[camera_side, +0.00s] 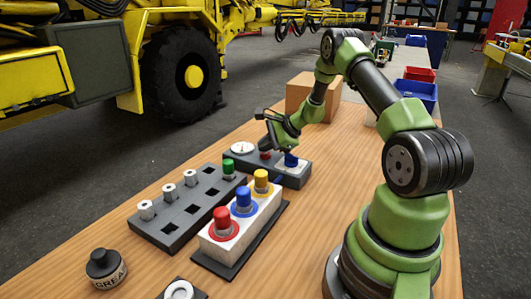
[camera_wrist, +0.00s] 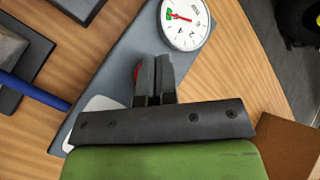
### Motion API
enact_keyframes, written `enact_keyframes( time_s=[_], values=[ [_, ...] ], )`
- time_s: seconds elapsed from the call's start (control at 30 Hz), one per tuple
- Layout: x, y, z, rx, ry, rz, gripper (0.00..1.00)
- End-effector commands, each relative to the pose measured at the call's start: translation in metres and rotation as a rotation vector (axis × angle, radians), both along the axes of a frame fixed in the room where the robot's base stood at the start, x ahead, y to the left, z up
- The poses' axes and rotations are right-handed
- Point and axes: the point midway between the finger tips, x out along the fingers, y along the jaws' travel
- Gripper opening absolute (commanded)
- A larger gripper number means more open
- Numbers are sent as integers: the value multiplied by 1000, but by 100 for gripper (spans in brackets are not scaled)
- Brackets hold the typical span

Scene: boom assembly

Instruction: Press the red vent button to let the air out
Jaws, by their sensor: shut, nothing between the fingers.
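The red vent button (camera_side: 266,155) sits on a dark grey panel (camera_side: 292,178), between a round white gauge (camera_side: 242,148) and a blue part (camera_side: 290,160). My gripper (camera_side: 266,146) points down just above the button in the side view. In the wrist view the closed fingers (camera_wrist: 154,62) cover most of the button, and only a red sliver (camera_wrist: 136,72) shows at their left. Whether the fingertips touch the button cannot be told. The gauge (camera_wrist: 186,22) shows at the top, its red needle visible.
A block with red, blue and yellow pegs (camera_side: 240,222) stands in front of the panel. Beside it is a dark rack (camera_side: 186,212) with several pegs. A black-lidded can (camera_side: 105,268) is at front left, and a cardboard box (camera_side: 305,97) stands behind.

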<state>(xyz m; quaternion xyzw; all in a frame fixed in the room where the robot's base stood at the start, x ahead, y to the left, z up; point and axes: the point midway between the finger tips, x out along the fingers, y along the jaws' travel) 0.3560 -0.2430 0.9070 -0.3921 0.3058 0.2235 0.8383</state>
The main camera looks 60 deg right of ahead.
Motion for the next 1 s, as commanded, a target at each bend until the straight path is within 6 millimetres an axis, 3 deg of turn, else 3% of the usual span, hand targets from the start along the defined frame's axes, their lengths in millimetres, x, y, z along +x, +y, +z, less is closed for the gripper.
enact_keyframes(
  time_s=[0.03,0.33,1.0],
  values=[
    [-3,5,-10,4,21,12,0],
    [-3,6,-10,4,22,14,0],
    [-5,7,8,8,15,7,0]
  ],
)
